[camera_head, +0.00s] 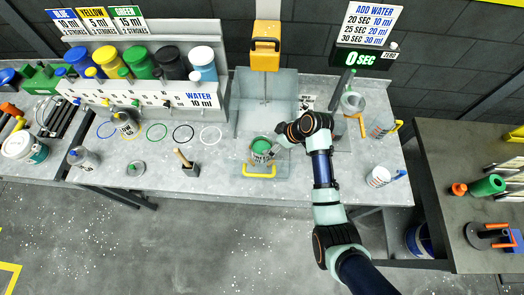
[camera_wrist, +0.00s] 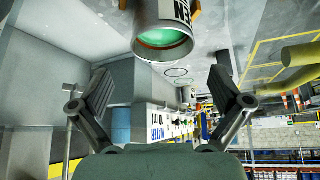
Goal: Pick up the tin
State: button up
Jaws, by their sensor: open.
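A grey tin (camera_head: 262,158) with green contents stands on the mixer's base plate, below the yellow mixer head. In the wrist view the tin (camera_wrist: 163,22) shows large and upside down, with its open mouth, green inside and part of a label ending in "EN". My gripper (camera_head: 277,149) is at the tin's right side in the head view. In the wrist view my gripper (camera_wrist: 162,88) has its two fingers spread wide with nothing between them. The tin lies beyond the fingertips there. Whether a finger touches it I cannot tell.
The yellow mixer head (camera_head: 265,45) hangs above, and a yellow bar (camera_head: 259,173) lies in front of the tin. A block with a wooden-handled brush (camera_head: 187,165) stands to the left. A white cup (camera_head: 378,177) is at right.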

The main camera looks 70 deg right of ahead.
jog(key=b, duration=0.1)
send_over(262, 145)
jog(key=s+a, duration=0.1)
jog(key=a, duration=0.3)
jog(key=f, duration=0.6)
jog(key=shift+s+d+f, duration=0.1)
jog(key=shift+d+f, duration=0.15)
jog(key=shift+f, duration=0.05)
jog(key=c, duration=1.7)
jog(key=shift+r, duration=0.2)
notch_tip(262, 145, up, 20)
jog(key=p, duration=0.2)
jog(key=shift+f, duration=0.2)
jog(key=shift+r, duration=0.1)
